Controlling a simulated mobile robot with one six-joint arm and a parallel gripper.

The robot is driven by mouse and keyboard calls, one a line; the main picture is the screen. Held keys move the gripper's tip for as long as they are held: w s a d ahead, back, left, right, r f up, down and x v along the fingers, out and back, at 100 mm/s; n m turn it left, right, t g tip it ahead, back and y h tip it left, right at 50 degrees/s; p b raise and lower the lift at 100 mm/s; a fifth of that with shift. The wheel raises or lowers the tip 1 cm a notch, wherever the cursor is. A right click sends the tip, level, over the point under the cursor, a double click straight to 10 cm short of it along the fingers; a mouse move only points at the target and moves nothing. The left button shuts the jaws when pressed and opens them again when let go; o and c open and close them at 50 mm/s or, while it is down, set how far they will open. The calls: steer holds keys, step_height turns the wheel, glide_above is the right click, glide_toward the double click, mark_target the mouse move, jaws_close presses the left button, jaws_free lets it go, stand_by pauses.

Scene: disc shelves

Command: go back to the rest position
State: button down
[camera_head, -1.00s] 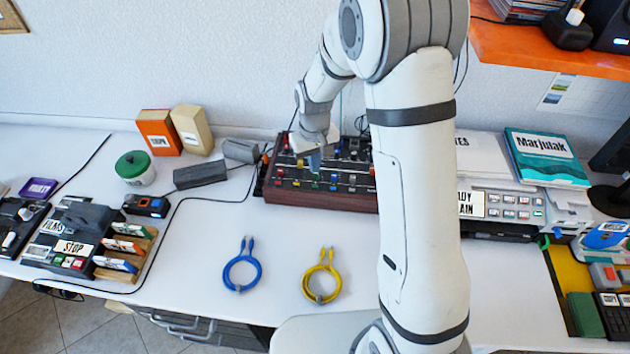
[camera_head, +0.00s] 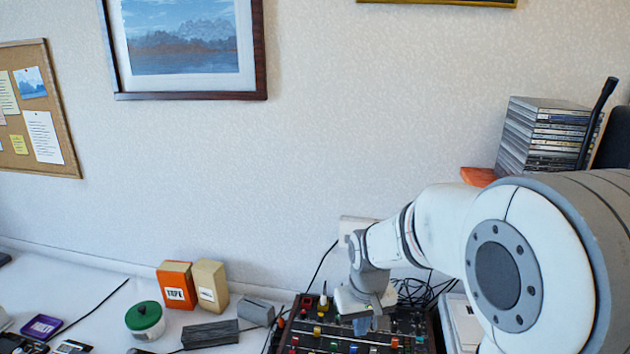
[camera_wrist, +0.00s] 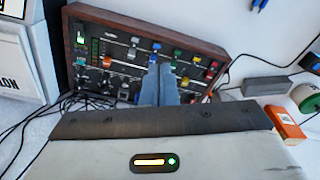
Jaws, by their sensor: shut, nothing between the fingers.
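My gripper (camera_head: 362,325) is over the mixer panel (camera_head: 330,335) with coloured knobs at the bottom of the head view. In the wrist view my gripper (camera_wrist: 158,72) shows as two blue-grey fingers, shut together with nothing between them. The fingertips point at the middle of the mixer panel (camera_wrist: 88,20), among its knobs and sliders. I cannot tell whether they touch it. My white arm fills the lower right of the head view.
Left of the mixer are an orange box (camera_head: 175,284), a beige box (camera_head: 210,285), a green-lidded jar (camera_head: 145,318) and a dark block (camera_head: 210,333). Cables (camera_head: 415,292) lie behind it. A stack of discs (camera_head: 548,135) stands at upper right.

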steer(key=s+d+r+m+t, duration=0.1)
steer(key=s+r, duration=0.3)
steer(key=s, duration=0.4)
steer(key=s+d+r+m, duration=0.1)
steer(key=s+d+r, duration=0.2)
steer(key=s, duration=0.5)
steer(key=shift+d+r+t, duration=0.35)
steer(key=shift+d+t, duration=0.05)
steer(key=shift+d, duration=0.4)
steer(key=w+a+f+m+b, duration=0.1)
steer(key=w+a+f+b, duration=0.1)
steer(key=w+a+f, duration=0.3)
steer(key=w+a+f+m+b, duration=0.1)
steer(key=w+a+f+b, duration=0.2)
steer(key=w, duration=1.1)
steer(key=a+f, duration=0.3)
steer(key=shift+w+a+f+m+h, duration=0.25)
steer(key=shift+a+f+m+h, duration=0.05)
steer(key=shift+a+h, duration=0.1)
